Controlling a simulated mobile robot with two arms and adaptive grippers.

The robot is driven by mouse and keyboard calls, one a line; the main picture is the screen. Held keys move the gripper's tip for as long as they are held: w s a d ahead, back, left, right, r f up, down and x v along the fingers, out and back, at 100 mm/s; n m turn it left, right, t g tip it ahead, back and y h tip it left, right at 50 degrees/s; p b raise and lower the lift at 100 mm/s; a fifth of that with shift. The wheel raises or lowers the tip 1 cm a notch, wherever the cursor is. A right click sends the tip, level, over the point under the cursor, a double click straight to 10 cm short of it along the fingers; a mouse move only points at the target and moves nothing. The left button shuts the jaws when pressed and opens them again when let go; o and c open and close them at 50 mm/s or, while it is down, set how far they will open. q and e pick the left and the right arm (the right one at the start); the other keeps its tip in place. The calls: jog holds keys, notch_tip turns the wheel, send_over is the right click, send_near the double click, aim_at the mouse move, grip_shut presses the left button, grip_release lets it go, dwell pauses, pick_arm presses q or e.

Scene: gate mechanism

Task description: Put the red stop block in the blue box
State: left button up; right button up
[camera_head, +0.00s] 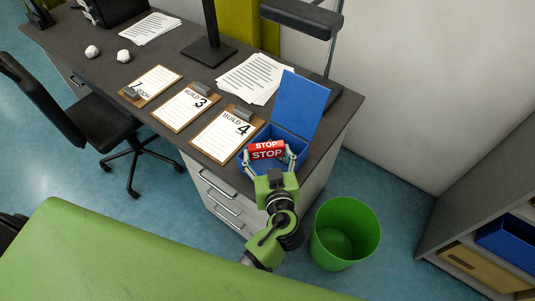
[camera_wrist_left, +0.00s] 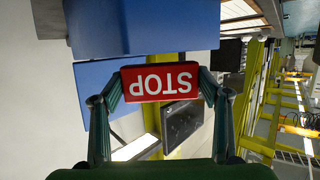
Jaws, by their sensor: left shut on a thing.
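The red stop block (camera_head: 266,145), with white STOP lettering, is held in my left gripper (camera_head: 267,158) at the desk's right end. It also shows in the left wrist view (camera_wrist_left: 160,83), upside down, with a green finger on each side. My left gripper is shut on it. The blue box (camera_head: 295,144) stands on the desk with its lid (camera_head: 300,103) raised at the back. In the head view the block overlaps the box's front left part; I cannot tell whether it is above the opening or inside. My right gripper is not in view.
Several clipboards (camera_head: 222,138) lie left of the box, with loose papers (camera_head: 254,77) behind them. A lamp (camera_head: 301,17) overhangs the desk's back. A green bin (camera_head: 345,232) stands on the floor right of the desk. A black chair (camera_head: 95,116) is at the left.

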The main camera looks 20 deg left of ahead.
pick_arm(q)
jog(key=shift+f, duration=0.2)
jog(key=o, duration=1.1)
jog(key=shift+r, duration=0.1)
jog(key=shift+r+p, duration=0.5)
jog(key=shift+p, duration=0.05)
jog(key=shift+r+p, duration=0.4)
jog(key=shift+p, duration=0.1)
jog(key=shift+f+b+v, duration=0.2)
jog(key=shift+b+v, duration=0.3)
jog(key=shift+v, duration=5.45)
